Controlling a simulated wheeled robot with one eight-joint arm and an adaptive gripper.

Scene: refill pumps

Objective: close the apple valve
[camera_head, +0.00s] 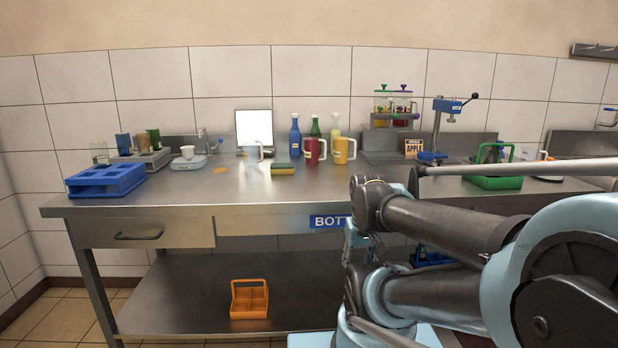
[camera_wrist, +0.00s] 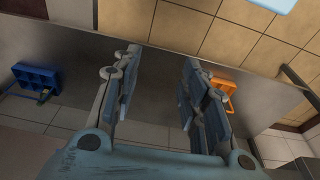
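A dispenser (camera_head: 393,110) with two clear containers, one with a green knob and one with a purple knob, stands at the back of the steel counter in the head view. A small sign reading APPLE (camera_head: 414,148) stands just right of its base. The valves are too small to tell whether they are open or shut. My gripper (camera_wrist: 162,61) shows in the wrist view with its two fingers wide apart and nothing between them. It faces the lower shelf and floor, away from the dispenser. My arm covers the right front of the head view.
A blue lever device (camera_head: 447,106) stands right of the sign. A green crate (camera_head: 493,180) is at the counter's right. Red and yellow mugs (camera_head: 341,151) stand left of the dispenser. A blue rack (camera_head: 105,181) is far left. An orange crate (camera_head: 249,300) sits on the lower shelf.

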